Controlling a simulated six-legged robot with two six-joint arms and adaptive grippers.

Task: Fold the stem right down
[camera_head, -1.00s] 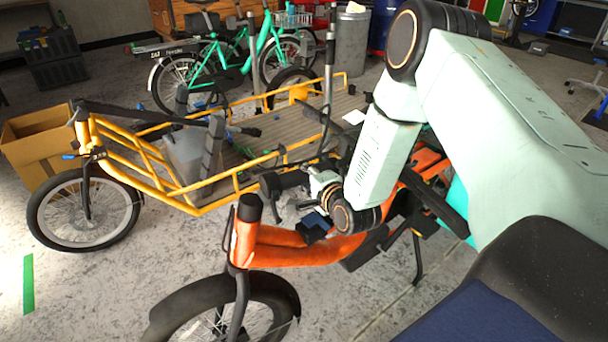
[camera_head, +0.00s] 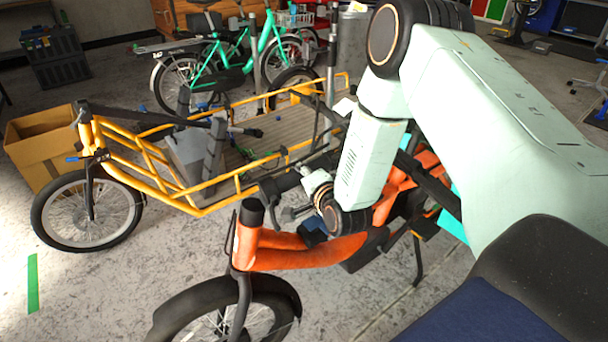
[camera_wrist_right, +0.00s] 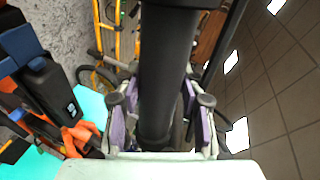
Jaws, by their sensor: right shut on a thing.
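The orange bike (camera_head: 300,250) stands in front of me, with a black collar (camera_head: 250,212) on top of its head tube. The dark stem (camera_wrist_right: 165,55) runs up through the middle of the right wrist view. My right gripper (camera_wrist_right: 161,112) has its purple-padded fingers on either side of this stem and is shut on it. In the head view my right gripper (camera_head: 317,183) is beside dark bar parts, low behind the head tube; its fingers are mostly hidden there. Where the stem joins the bike is hard to make out. My left gripper is out of view.
A yellow cargo bike (camera_head: 205,193) with a long slatted bed stands just behind the orange bike. A cardboard box (camera_head: 38,150) is at its left and a green bike (camera_head: 235,70) at the back.

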